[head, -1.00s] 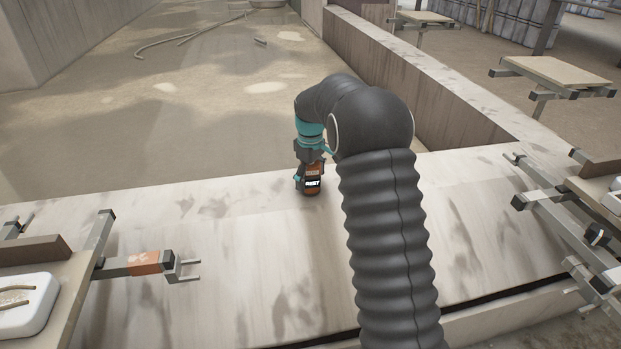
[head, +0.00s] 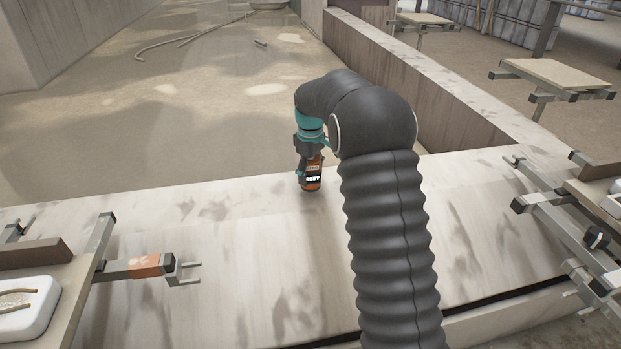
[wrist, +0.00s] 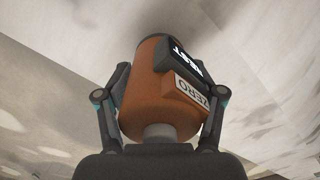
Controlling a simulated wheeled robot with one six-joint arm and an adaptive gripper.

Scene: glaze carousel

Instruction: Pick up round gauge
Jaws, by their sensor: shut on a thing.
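The round gauge (head: 313,184) is an orange cylinder with a dark display panel carrying white letters. In the head view it is at the wall's pale top surface, near the far edge. My gripper (head: 311,166) comes down on it from above and is shut around it. In the wrist view the gauge (wrist: 150,90) fills the middle, with a dark display and a white label reading ZERO. The two fingers of my gripper (wrist: 160,105) press on its left and right sides. Whether its base touches the surface cannot be told.
The pale ledge (head: 230,270) is clear around the gauge. On the left a metal bracket with an orange band (head: 145,266) sticks out beside a white tray (head: 25,308). Metal arms (head: 560,215) reach in from the right. A low wall (head: 430,75) runs back behind my arm.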

